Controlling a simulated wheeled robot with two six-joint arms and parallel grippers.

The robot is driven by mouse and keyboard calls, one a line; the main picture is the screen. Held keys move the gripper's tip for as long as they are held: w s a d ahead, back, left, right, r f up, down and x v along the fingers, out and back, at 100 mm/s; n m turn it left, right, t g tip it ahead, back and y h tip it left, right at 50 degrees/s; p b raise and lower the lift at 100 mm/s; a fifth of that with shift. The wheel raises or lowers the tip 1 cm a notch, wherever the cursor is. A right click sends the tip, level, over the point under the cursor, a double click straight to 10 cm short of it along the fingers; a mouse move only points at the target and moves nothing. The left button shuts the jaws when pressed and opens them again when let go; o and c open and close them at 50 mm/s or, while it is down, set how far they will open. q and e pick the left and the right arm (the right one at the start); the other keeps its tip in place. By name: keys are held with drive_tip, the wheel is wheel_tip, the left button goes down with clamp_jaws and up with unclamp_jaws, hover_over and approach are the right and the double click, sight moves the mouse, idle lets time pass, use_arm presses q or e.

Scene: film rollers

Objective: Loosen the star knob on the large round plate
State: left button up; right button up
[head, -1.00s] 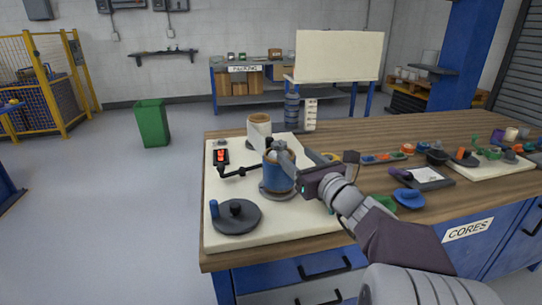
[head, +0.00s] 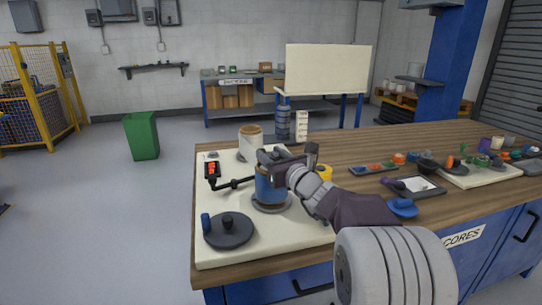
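A blue roll (head: 269,188) stands upright on a round grey base plate (head: 272,208) on the pale board. A grey knob-like part (head: 266,156) shows at its top; its star shape is too small to make out. My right gripper (head: 272,166) is at the top of the roll, over or against this part, and hides some of it. Whether its fingers are closed on the part is unclear. A dark round plate (head: 230,238) with a raised black centre and a blue upright peg (head: 206,222) lies at the front left of the board. My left gripper is not in view.
A white roll (head: 251,139) stands behind the blue one. A black arm with a red-marked box (head: 211,170) is left of it. A yellow ring (head: 323,174), a tray of coloured parts (head: 374,168) and a blue cap (head: 403,207) lie to the right.

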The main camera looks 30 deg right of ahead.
clamp_jaws()
drive_tip(key=shift+r+n+y+p, duration=0.15)
drive_tip(key=shift+n+y+p, duration=0.45)
drive_tip(key=shift+y+p, duration=0.35)
drive_tip(key=n+g+y+p, duration=0.2)
drive_tip(key=n+y+p, duration=0.1)
drive_tip(key=y+p, duration=0.1)
drive_tip(key=n+g+y+p, duration=0.2)
drive_tip(key=n+y+p, duration=0.1)
drive_tip(key=p, duration=0.3)
drive_tip(key=n+g+y+p, duration=0.3)
drive_tip(key=y+p, duration=0.3)
drive_tip(key=shift+s+a+r+n, duration=0.1)
drive_tip(key=shift+a+r+n, duration=0.05)
drive_tip(key=shift+n, duration=0.15)
drive_tip(key=shift+f+n+g+y+p, duration=0.3)
drive_tip(key=shift+n+g+y+p, duration=0.45)
drive_tip(key=shift+g+p, duration=0.4)
drive_tip(key=o, duration=0.8)
unclamp_jaws()
drive_tip(key=shift+o, duration=0.2)
drive_tip(key=v, duration=0.9)
